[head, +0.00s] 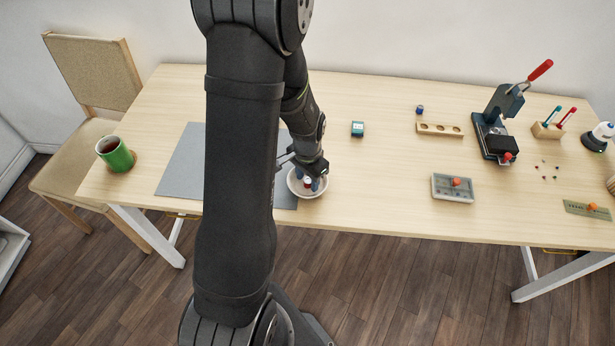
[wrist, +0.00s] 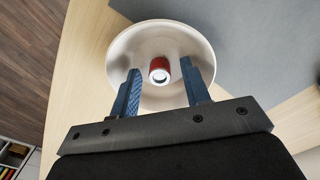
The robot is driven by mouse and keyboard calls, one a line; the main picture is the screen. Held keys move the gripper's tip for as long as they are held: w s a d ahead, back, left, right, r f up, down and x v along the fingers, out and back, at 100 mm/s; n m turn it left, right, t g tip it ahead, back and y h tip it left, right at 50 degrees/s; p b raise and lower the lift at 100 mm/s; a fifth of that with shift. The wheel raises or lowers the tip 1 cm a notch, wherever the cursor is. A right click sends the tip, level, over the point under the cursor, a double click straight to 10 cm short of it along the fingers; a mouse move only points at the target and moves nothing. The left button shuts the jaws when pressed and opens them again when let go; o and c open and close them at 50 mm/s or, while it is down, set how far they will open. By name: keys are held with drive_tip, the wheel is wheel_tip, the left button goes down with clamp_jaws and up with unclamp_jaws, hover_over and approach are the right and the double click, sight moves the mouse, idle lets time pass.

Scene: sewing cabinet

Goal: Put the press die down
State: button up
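A small red press die with a pale metal top (wrist: 159,70) is in a white bowl (wrist: 203,45), near its middle. The die also shows in the head view (head: 308,181), partly hidden by my fingers. My gripper (wrist: 161,67) reaches down over the bowl with its two blue fingers on either side of the die. A gap shows between the die and each finger, so the gripper is open. The bowl (head: 318,193) stands near the table's front edge, partly over the grey mat (head: 180,172). My arm hides part of the mat.
A wooden block with holes (head: 440,129) and a small blue cylinder (head: 419,110) are at the right. A green mug (head: 117,155) is at the left.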

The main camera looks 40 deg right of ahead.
sight(307, 181)
wheel_tip(307, 181, up, 12)
drive_tip(key=shift+r, duration=0.2)
idle(0.4)
wheel_tip(307, 181, down, 12)
drive_tip(key=shift+f, duration=0.1)
drive_tip(key=shift+r, duration=1.5)
